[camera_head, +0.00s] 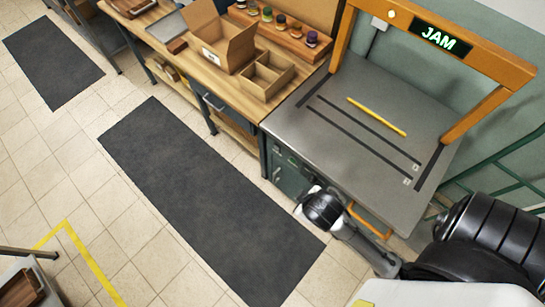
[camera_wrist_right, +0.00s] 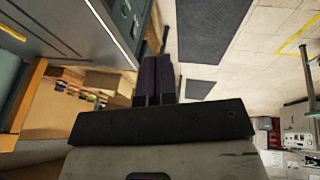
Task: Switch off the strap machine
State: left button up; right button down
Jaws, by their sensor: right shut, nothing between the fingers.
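The strap machine (camera_head: 340,130) stands at the right in the head view. It has a grey top with dark strips and an orange arch (camera_head: 415,38) with a lit "JAM" sign (camera_head: 440,38). A yellow strip (camera_head: 376,116) lies on its top. In the head view its front shows a dark green panel (camera_head: 290,172). In the right wrist view small green controls (camera_wrist_right: 126,9) show at the top edge, too small to read. My right gripper (camera_wrist_right: 158,60) is shut and empty, in front of the machine's front face, apart from the controls. My left gripper is not in view.
A wooden workbench (camera_head: 187,62) with cardboard boxes (camera_head: 222,40) and a row of small jars (camera_head: 283,28) adjoins the machine on the left. Dark mats (camera_head: 205,195) lie on the tiled floor. An orange handle (camera_head: 370,222) juts from the machine's front. Floor ahead is open.

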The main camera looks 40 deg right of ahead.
jog(key=w+d+f+h+b, duration=0.3)
jog(key=w+f+h+b, duration=0.35)
jog(key=f+b, duration=0.7)
jog(key=w+d+f+h+b, duration=0.3)
jog(key=w+f+b, duration=0.7)
jog(key=f+b, duration=0.3)
jog(key=w+a+f+g+h+b, duration=0.1)
jog(key=w+h+b, duration=0.3)
jog(key=b, duration=0.7)
jog(key=w+a+f+g+h+b, duration=0.1)
jog(key=w+a+f+h+b, duration=0.2)
jog(key=w+b, duration=0.4)
jog(key=a+h+b, duration=0.1)
jog(key=b, duration=0.4)
jog(key=shift+w+a+f+m+b, duration=0.2)
jog(key=shift+w+m+b, duration=0.1)
